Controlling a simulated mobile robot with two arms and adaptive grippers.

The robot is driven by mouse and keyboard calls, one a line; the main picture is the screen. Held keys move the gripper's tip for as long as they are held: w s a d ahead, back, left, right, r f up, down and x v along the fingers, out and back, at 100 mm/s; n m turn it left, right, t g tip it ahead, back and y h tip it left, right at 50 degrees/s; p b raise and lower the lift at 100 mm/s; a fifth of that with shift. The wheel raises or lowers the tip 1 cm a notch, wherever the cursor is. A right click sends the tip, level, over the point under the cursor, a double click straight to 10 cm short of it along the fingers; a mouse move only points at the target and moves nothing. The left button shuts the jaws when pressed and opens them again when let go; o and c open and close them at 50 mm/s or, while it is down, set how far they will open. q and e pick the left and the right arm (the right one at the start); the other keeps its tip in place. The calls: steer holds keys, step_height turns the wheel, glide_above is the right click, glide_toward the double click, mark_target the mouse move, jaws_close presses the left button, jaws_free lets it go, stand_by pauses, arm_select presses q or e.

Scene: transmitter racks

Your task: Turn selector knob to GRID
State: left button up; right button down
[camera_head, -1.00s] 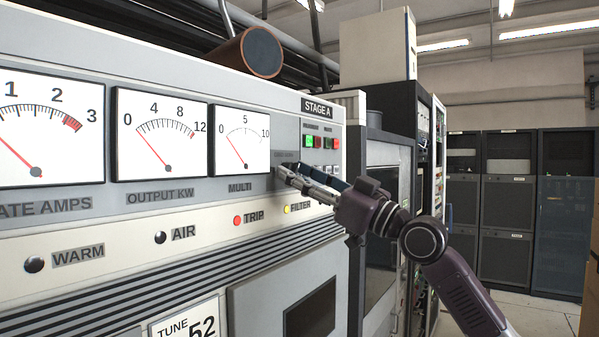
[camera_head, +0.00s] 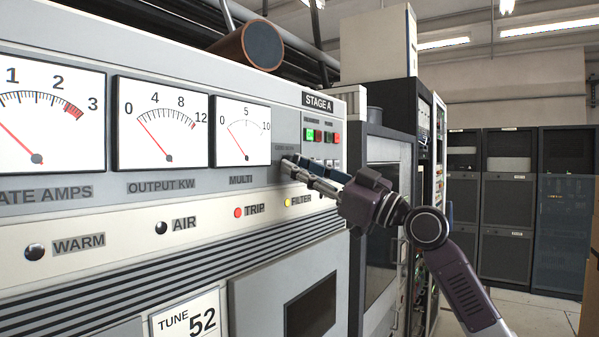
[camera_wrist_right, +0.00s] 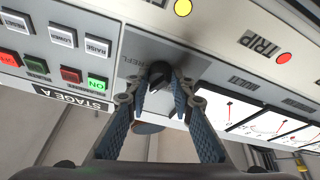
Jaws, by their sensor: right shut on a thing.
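The selector knob (camera_wrist_right: 160,72) is a small dark round knob on the grey panel, seen in the wrist view with part of a "REFL" label beside it. My right gripper (camera_wrist_right: 159,92) has its two blue-padded fingers closed around the knob from both sides. In the head view this gripper (camera_head: 286,164) reaches the panel just right of the MULTI meter (camera_head: 242,133), and its fingers hide the knob. The knob's pointer direction and a GRID label cannot be made out. The MULTI needle leans up and left. My left gripper is not in view.
Green and red buttons (camera_head: 322,135) sit above the gripper under the STAGE A plate (camera_head: 318,102). In the wrist view, RAISE and LOWER buttons (camera_wrist_right: 63,34) lie close to the fingers. A yellow FILTER lamp (camera_head: 288,202) is just below the hand. Dark racks (camera_head: 507,180) stand far right.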

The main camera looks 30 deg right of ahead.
steer(key=n+g+y, duration=0.1)
steer(key=n, duration=0.2)
steer(key=n+g+y, duration=0.1)
steer(key=n, duration=0.2)
steer(key=n+g, duration=0.1)
steer(key=n, duration=0.2)
steer(key=shift+w+d+r+y+b, duration=0.1)
steer(key=shift+d+r+y+b, duration=0.1)
steer(key=shift+y+b, duration=0.2)
steer(key=shift+n+g+y+p, duration=0.3)
steer(key=shift+n+g+p, duration=0.55)
steer(key=shift+n, duration=1.25)
steer(key=shift+f+g, duration=0.1)
steer(key=shift+g, duration=0.15)
steer(key=c, duration=1.7)
jaws_free()
steer(key=shift+d, duration=0.1)
